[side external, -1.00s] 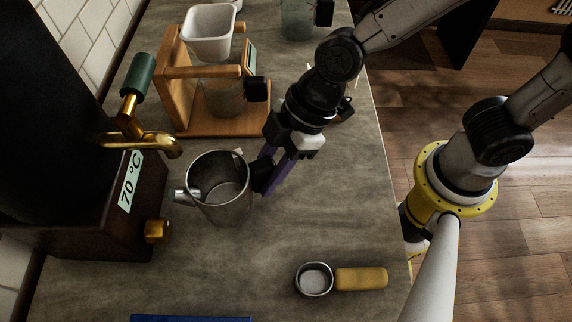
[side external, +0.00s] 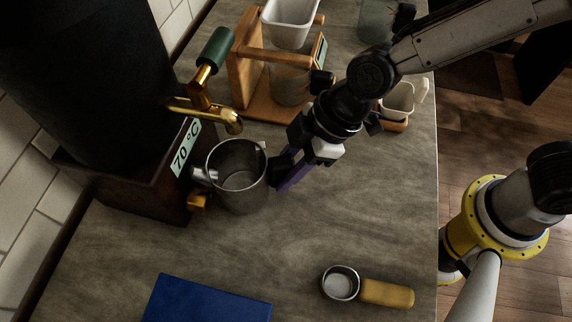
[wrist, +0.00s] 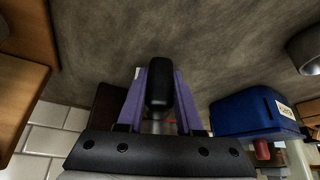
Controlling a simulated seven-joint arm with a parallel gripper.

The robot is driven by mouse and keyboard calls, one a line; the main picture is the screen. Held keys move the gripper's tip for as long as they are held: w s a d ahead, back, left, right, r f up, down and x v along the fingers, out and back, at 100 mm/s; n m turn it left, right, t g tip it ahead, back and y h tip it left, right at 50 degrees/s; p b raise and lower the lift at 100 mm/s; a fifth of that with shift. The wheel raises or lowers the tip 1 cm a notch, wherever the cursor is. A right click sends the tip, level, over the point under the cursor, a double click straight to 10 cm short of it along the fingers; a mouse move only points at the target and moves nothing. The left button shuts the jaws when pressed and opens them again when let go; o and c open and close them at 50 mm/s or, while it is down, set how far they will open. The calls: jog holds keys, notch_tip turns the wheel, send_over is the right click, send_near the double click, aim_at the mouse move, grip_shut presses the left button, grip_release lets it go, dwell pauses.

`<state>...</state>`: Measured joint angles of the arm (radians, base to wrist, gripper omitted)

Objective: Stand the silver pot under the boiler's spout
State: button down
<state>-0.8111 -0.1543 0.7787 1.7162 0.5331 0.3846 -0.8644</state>
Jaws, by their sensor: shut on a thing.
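The silver pot (side external: 236,190) is upright, open-topped and looks empty in the side view; its short spout points left at the boiler's base. My gripper (side external: 284,174) is shut on the pot's black handle from the right; the wrist view shows the handle (wrist: 158,85) between the purple fingers. The black boiler (side external: 85,80) stands at the left with a brass spout (side external: 225,117) and green tap handle. The spout's tip appears just above the pot's far rim in the picture. I cannot tell whether the pot's bottom touches the counter.
A wooden stand (side external: 245,75) with a white dripper (side external: 291,20) and a glass vessel is behind the pot. A blue box (side external: 205,300) and a yellow-handled metal cup (side external: 385,292) are in front. A brass knob (side external: 198,202) is close beside the pot. The counter (side external: 350,220) to the right is clear.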

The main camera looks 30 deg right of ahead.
jog(key=shift+f, duration=0.4)
dwell(0.5)
jog(key=shift+c, duration=2.4)
grip_release()
jog(key=shift+f, duration=0.1)
jog(key=v, duration=1.3)
jog(key=shift+d+r, duration=0.2)
jog(key=shift+r, duration=0.15)
